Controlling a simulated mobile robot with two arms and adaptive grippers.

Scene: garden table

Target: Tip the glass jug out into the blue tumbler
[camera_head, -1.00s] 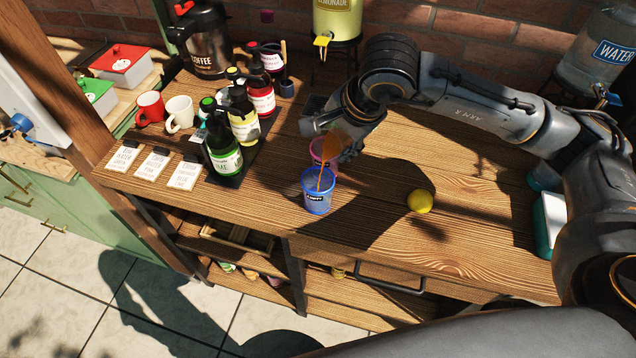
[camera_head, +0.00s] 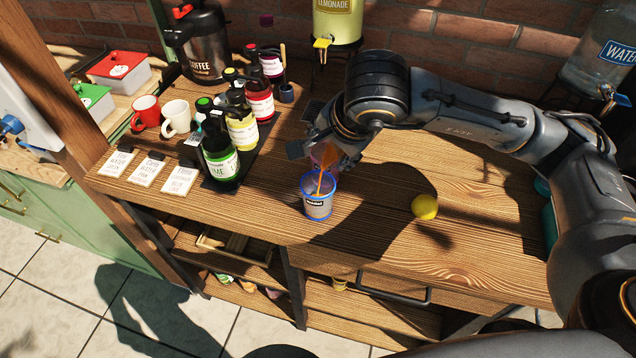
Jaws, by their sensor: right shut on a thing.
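The blue tumbler (camera_head: 317,205) stands upright on the wooden table, with a blue rim and a dark label on its front. My right gripper (camera_head: 329,148) is above and just behind it, shut on the glass jug (camera_head: 328,158). The jug is tilted, its mouth over the tumbler, and is partly hidden by the gripper. Orange liquid runs from it in a thin stream into the tumbler. A pinkish shape shows behind the jug; I cannot tell what it is. My left gripper is out of view.
Syrup bottles (camera_head: 221,155) stand in a row on a dark mat left of the tumbler, with white and red mugs (camera_head: 147,113) beyond. A lemon (camera_head: 424,207) lies to the right on clear tabletop. Label cards (camera_head: 148,171) lie at the left edge.

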